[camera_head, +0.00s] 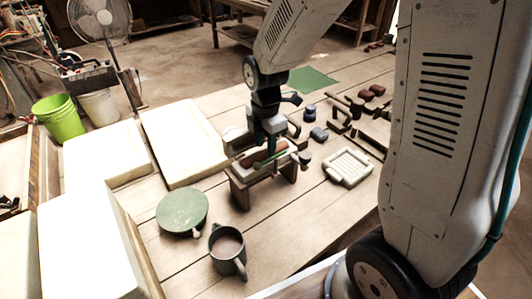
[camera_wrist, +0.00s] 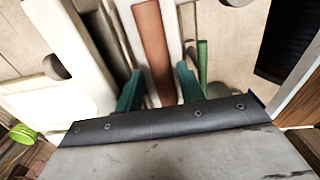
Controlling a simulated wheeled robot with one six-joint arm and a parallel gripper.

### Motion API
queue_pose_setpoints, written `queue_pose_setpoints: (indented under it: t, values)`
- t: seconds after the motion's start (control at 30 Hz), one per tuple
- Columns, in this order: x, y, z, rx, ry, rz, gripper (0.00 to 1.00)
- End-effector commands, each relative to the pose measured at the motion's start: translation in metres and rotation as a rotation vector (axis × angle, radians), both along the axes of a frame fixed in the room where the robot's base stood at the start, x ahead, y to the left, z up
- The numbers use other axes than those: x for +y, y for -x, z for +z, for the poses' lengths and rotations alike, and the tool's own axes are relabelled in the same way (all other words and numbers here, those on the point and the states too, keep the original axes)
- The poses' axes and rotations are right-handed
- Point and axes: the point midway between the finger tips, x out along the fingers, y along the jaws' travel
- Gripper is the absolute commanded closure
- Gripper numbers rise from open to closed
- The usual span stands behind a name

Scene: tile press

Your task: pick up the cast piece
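The cast piece appears to be the reddish-brown bar (camera_head: 262,153), lying in a pale press on a small wooden stand (camera_head: 240,190). In the wrist view the bar (camera_wrist: 153,45) runs lengthwise between pale side strips. My gripper (camera_head: 266,142) is above the stand in the head view. Its two teal fingers in the wrist view (camera_wrist: 160,80) are apart, one on each side of the bar, with pale strips showing between. I cannot tell how high the fingertips are above the bar. The bar's near end is hidden by my gripper.
A green rod (camera_wrist: 203,62) lies right of the bar. A large white slab (camera_head: 183,143) lies left of the stand. The front right table is clear.

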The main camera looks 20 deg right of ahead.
Motion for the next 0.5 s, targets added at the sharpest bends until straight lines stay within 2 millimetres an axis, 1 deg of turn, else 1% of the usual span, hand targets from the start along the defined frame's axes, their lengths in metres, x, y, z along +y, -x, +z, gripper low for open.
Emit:
queue_pose_setpoints:
  t: [0.03,0.1,0.37,0.4,0.5]
  values:
    - [0.0001,0.0003,-0.0068,0.003,0.001,0.000,0.62]
    - [0.0002,-0.0001,-0.0121,0.001,0.000,0.000,0.62]
    - [0.0005,-0.0001,-0.0143,-0.001,0.000,0.000,0.62]
    - [0.0006,-0.0001,-0.0142,-0.001,0.000,0.000,0.73]
    - [0.0006,-0.0002,-0.0142,-0.001,0.000,0.000,0.98]
